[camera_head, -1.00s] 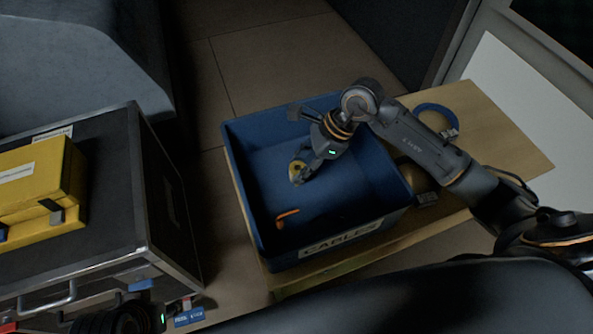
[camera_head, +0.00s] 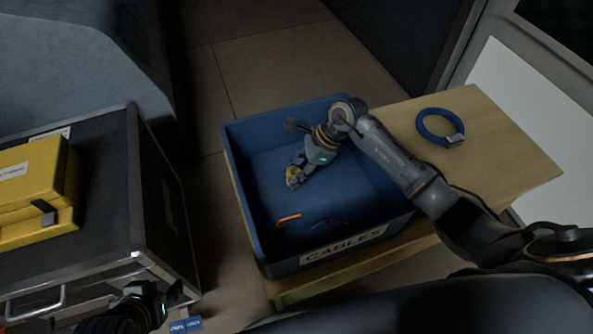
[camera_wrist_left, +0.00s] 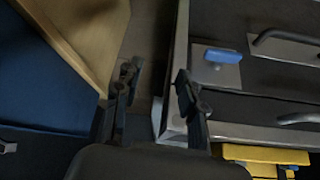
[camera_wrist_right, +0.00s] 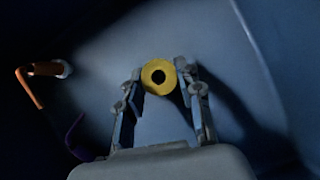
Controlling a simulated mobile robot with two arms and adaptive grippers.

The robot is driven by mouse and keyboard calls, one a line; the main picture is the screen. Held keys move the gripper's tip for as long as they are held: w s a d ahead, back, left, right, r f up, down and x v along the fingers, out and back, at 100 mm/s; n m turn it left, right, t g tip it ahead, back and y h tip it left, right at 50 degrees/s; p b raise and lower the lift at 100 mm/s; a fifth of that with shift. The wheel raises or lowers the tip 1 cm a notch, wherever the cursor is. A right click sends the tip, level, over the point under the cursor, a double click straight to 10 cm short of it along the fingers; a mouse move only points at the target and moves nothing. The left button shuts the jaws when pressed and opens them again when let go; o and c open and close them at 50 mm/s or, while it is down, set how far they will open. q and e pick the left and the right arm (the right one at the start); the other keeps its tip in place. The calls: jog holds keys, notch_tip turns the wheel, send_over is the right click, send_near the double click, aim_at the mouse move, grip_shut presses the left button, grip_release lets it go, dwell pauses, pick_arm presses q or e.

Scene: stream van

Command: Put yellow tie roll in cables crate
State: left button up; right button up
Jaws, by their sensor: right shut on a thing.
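The yellow tie roll (camera_wrist_right: 148,79) is a small ring with a dark hole, held between the fingertips of my right gripper (camera_wrist_right: 157,84) in the right wrist view. In the head view the roll (camera_head: 291,176) and my right gripper (camera_head: 296,172) are inside the blue cables crate (camera_head: 280,262). The crate's front carries a CABLES label. I cannot tell whether the roll touches the crate floor. My left gripper (camera_wrist_left: 156,82) is open and empty in the left wrist view; its fingertips are hard to make out in the head view.
An orange item (camera_head: 288,219) and a dark purple item (camera_head: 328,223) lie in the crate near its front. A blue cable coil (camera_head: 440,126) lies on the wooden table (camera_head: 500,150). A black case (camera_head: 110,195) with a yellow box (camera_head: 30,190) stands at the left.

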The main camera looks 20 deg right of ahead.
aim_at(296, 172)
jog(key=o, duration=1)
pick_arm(q)
jog(key=shift+w+d+r, duration=0.1)
jog(key=shift+w+r, duration=0.05)
jog(key=shift+w, duration=0.15)
pick_arm(e)
jog(key=p+v, duration=0.1)
jog(key=v, duration=0.4)
jog(key=shift+d+r, duration=0.2)
jog(key=shift+r, duration=0.1)
pick_arm(q)
jog(key=s+g, duration=0.1)
jog(key=s, duration=0.1)
jog(key=s+a, duration=0.1)
jog(key=s+g+p, duration=0.1)
jog(key=s, duration=0.1)
jog(key=shift+s+a+g+y, duration=0.3)
jog(key=shift+a, duration=0.05)
pick_arm(e)
jog(key=v, duration=0.6)
jog(key=shift+d+r, duration=0.1)
jog(key=shift+r, duration=0.1)
